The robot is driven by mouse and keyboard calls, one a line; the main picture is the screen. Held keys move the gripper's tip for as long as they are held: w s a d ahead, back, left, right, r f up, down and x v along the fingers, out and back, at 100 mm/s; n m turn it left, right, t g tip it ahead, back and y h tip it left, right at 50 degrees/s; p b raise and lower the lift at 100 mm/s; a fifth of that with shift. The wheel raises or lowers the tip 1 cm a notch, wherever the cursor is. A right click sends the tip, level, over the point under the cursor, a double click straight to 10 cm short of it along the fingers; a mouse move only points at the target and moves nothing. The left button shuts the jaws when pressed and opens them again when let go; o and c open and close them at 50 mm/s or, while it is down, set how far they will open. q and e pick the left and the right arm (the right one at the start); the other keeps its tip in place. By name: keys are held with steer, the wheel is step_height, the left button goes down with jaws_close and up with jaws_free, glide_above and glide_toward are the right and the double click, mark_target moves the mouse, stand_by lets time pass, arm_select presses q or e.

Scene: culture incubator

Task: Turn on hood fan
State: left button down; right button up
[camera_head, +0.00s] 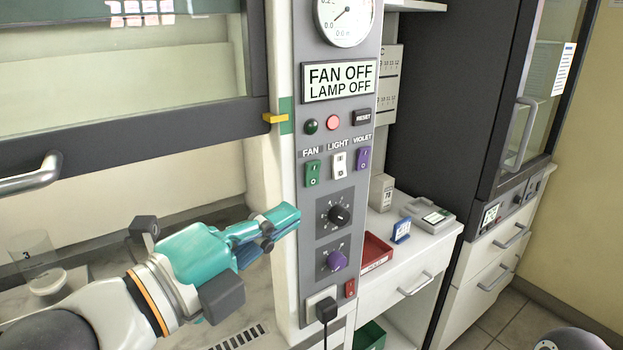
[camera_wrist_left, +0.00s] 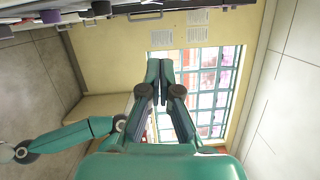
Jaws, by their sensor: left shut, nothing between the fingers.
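The hood's grey control panel (camera_head: 313,238) stands upright in the middle of the head view. Its display (camera_head: 338,81) reads FAN OFF, LAMP OFF. The green fan rocker switch (camera_head: 312,173) sits below the FAN label, left of a white light switch (camera_head: 338,164) and a purple violet switch (camera_head: 363,158). My left gripper (camera_head: 290,219) is shut and empty, its fingertips at the panel's left edge, below the fan switch; I cannot tell whether they touch the panel. In the left wrist view its closed fingers (camera_wrist_left: 160,72) point toward a far window. My right gripper is not identifiable in view.
The hood sash (camera_head: 130,125) with its handle is at the left. Black (camera_head: 340,215) and purple (camera_head: 336,261) knobs and a plugged-in cord (camera_head: 326,311) are lower on the panel. A red tray (camera_head: 373,250) stands on the white cabinet to the right.

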mark_target(312, 177)
arm_select(q)
steer(key=w+d+p, duration=0.1)
steer(key=w, duration=0.2)
steer(key=w+d+p, duration=0.1)
steer(key=w, duration=0.2)
steer(key=w+d+r+p, duration=0.1)
steer(key=w, duration=0.2)
steer(key=shift+d, duration=0.35)
steer(key=shift+w+a, duration=0.15)
steer(key=shift+w, duration=0.05)
steer(key=shift+w+a+f, duration=0.1)
steer(key=shift+w+f, duration=0.05)
steer(key=shift+w, duration=0.15)
steer(key=shift+p, duration=0.3)
